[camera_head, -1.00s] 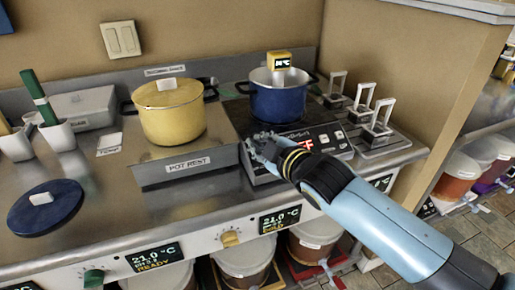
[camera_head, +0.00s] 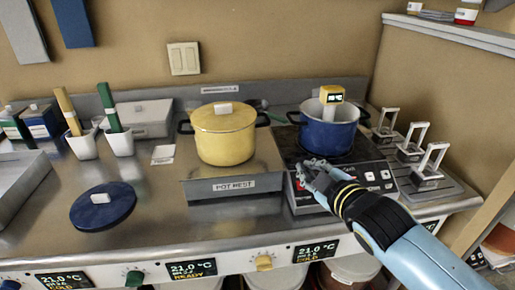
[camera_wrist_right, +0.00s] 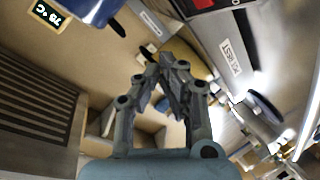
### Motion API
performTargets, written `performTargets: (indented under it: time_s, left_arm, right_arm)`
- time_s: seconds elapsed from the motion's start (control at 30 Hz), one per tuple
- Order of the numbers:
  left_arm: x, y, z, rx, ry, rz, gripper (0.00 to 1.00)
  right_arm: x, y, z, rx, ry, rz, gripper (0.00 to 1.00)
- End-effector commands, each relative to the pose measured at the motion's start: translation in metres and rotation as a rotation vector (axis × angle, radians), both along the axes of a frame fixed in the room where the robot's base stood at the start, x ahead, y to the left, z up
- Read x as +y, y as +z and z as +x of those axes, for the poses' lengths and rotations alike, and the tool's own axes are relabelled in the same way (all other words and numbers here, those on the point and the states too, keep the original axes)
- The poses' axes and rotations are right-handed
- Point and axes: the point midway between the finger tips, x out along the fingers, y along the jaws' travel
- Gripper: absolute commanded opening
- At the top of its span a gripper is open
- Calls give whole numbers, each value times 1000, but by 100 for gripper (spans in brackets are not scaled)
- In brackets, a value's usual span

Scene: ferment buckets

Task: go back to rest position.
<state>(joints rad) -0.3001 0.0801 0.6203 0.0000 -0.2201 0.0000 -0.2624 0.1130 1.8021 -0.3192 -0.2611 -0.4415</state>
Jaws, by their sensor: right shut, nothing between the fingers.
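My right gripper (camera_head: 316,170) is in front of the black induction cooktop (camera_head: 366,176), its fingers together and empty. The right wrist view shows the same gripper (camera_wrist_right: 174,62) with its fingertips meeting and nothing between them. A blue pot (camera_head: 328,134) with a yellow thermometer (camera_head: 331,95) on its rim stands on the cooktop, behind the gripper and apart from it. A yellow lidded pot (camera_head: 224,140) stands on the pot rest (camera_head: 232,186) to the left. My left gripper is not in view.
A dark blue lid (camera_head: 103,208) lies on the steel counter (camera_head: 150,222) at left. Two white cups with green and yellow handles stand behind it. Metal stands (camera_head: 430,165) are right of the cooktop. The counter's front left is fairly clear.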

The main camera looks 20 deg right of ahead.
Motion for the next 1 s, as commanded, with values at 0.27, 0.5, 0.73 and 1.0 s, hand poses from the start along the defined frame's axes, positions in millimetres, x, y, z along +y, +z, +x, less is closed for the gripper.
performTargets:
  time_s: [0.27,0.5,0.73,1.0]
  left_arm:
    - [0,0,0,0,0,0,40]
    - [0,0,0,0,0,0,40]
    - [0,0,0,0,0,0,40]
    - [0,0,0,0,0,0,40]
  right_arm:
    - [-5,-4,-20,93,-67,80,0]
    - [-6,-13,-105,421,-286,345,0]
    - [6,-10,-172,642,-416,485,0]
    - [21,4,-242,853,-532,577,0]
